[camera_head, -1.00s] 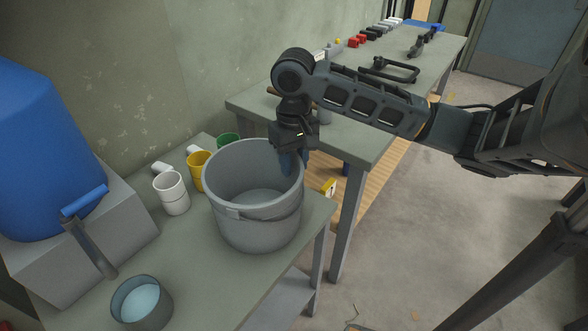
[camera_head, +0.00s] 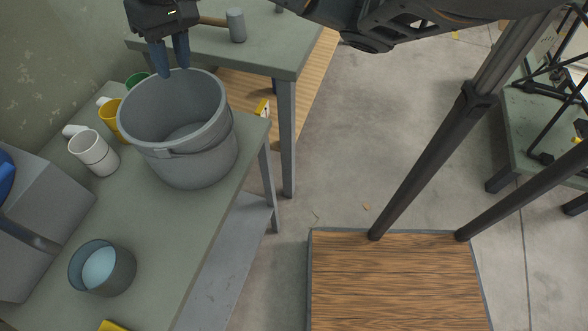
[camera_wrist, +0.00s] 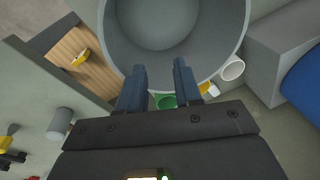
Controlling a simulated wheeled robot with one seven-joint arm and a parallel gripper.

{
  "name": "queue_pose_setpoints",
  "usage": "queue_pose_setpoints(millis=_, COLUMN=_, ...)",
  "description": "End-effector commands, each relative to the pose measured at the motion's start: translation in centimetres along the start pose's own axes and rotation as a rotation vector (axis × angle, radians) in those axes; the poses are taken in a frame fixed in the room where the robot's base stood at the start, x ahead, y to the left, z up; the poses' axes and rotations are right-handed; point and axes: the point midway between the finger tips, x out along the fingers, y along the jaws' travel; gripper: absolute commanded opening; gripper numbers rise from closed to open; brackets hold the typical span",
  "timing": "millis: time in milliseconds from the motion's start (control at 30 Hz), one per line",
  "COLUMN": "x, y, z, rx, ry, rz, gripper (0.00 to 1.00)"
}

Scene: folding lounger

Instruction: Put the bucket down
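The grey bucket (camera_head: 195,162) stands upright on the grey-green table (camera_head: 185,225), close to its right edge. Its handle lies down against the side. My gripper (camera_head: 174,70) is at the bucket's far rim, fingers pointing down, with nothing between them that I can make out. In the wrist view the two blue fingers (camera_wrist: 160,67) are apart and overlap the rim of the bucket (camera_wrist: 120,45). I cannot tell whether they touch it.
White (camera_head: 93,152), yellow (camera_head: 108,114) and green (camera_head: 136,80) mugs stand left of and behind the bucket. A small pot (camera_head: 103,268) of pale blue liquid is at the front. A second table (camera_head: 265,50) with a mallet (camera_head: 235,22) is behind.

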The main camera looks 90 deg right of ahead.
Motion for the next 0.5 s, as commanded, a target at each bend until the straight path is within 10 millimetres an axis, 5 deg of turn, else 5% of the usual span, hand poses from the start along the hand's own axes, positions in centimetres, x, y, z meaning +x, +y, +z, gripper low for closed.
queue_pose_setpoints(millis=33, x=0.5, y=-3.5, z=-0.4, rx=-0.033, ry=0.037, rz=-0.089, gripper=0.34)
queue_pose_setpoints(millis=200, x=0.5, y=-14.4, z=-1.4, rx=-0.11, ry=0.199, rz=-0.399, gripper=0.34)
queue_pose_setpoints(millis=400, x=-0.8, y=-24.0, z=-0.9, rx=-0.116, ry=0.373, rz=-0.71, gripper=0.34)
queue_pose_setpoints(millis=500, x=-1.3, y=-27.3, z=0.0, rx=-0.089, ry=0.45, rz=-0.833, gripper=0.34)
